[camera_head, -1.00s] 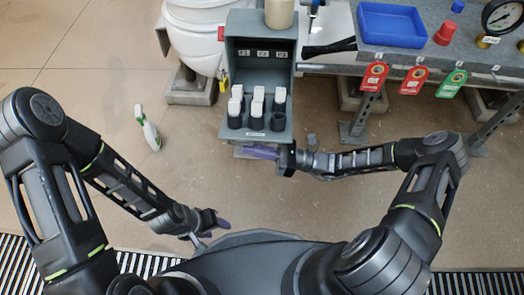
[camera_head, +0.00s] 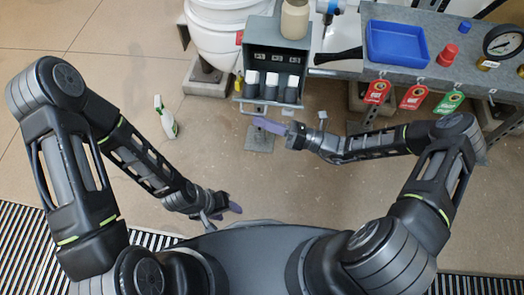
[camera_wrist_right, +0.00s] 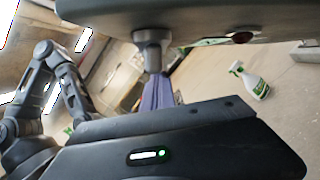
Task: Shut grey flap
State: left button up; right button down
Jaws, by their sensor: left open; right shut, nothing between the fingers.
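The grey box (camera_head: 278,37) stands at the top centre of the head view, with labels inside. Several dark bottles with white caps (camera_head: 272,79) stand at its front. The grey flap (camera_head: 268,103) shows as a narrow strip at the box's lower front; its exact angle is unclear. My right gripper (camera_head: 264,123) is shut and empty just below the flap, its purple fingers pointing left. They appear apart from the flap. The purple fingers also show in the right wrist view (camera_wrist_right: 157,94). My left gripper (camera_head: 234,208) is open and empty, low near my body.
A bench with a blue tray (camera_head: 397,43), red and green tags and a gauge (camera_head: 503,41) stands at the right. White buckets (camera_head: 215,35) stand left of the box. A spray bottle (camera_head: 166,118) is on the floor. The floor between my arms is clear.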

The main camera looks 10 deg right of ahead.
aim_at(265, 101)
jog(key=w+r+m, duration=0.1)
jog(key=r+m+p, duration=0.1)
jog(key=w+r+p, duration=0.1)
jog(key=r, duration=0.1)
jog(key=shift+w+d+m+t+h, duration=0.3)
jog(key=shift+d+m, duration=0.05)
jog(key=shift+m, duration=0.05)
pick_arm(q)
jog(key=shift+r+p, duration=0.5)
jog(key=shift+r, duration=1.25)
pick_arm(e)
jog(key=shift+w+d+r, duration=0.15)
jog(key=shift+w+r, duration=0.3)
jog(key=shift+w, duration=0.1)
jog(key=shift+w+d+r, duration=0.15)
jog(key=shift+w+r, duration=0.25)
jog(key=shift+w, duration=0.1)
